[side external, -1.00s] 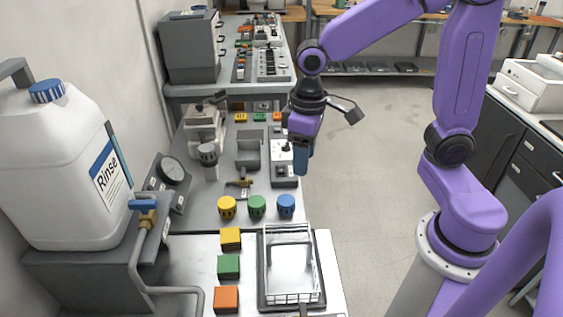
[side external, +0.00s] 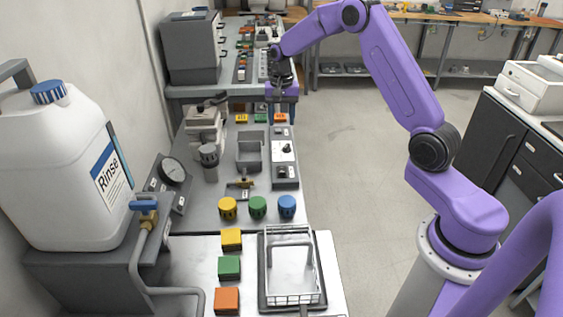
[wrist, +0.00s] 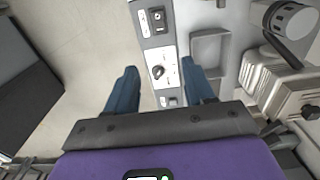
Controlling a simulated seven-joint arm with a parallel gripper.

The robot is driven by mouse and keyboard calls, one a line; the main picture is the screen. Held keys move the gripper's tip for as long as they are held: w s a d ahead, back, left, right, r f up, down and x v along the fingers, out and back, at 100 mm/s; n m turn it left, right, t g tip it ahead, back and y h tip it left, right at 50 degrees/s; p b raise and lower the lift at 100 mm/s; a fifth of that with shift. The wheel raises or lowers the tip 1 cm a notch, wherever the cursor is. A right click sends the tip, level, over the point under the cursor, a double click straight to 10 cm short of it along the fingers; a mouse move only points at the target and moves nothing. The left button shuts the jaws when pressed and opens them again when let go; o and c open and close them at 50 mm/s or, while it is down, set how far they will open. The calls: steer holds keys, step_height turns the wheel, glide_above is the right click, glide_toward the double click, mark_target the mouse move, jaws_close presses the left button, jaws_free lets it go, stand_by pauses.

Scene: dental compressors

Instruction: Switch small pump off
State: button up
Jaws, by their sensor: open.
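A narrow control panel (side external: 286,171) stands at the right edge of the grey bench. Labels are too small to read. My gripper (wrist: 160,69) is open and empty. Its blue fingers appear on either side of the knob, without visible contact. In the side view it is beyond the panel, fingertips unclear.
Yellow, green and blue knobs (side external: 257,207) line the bench front. A wire basket (side external: 290,268) and Rinse jug (side external: 60,170) are nearer. Floor to the right is clear.

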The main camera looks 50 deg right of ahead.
mark_target(281, 167)
step_height(281, 167, down, 17)
steer(key=shift+f, duration=0.15)
stand_by(0.5)
jaws_close()
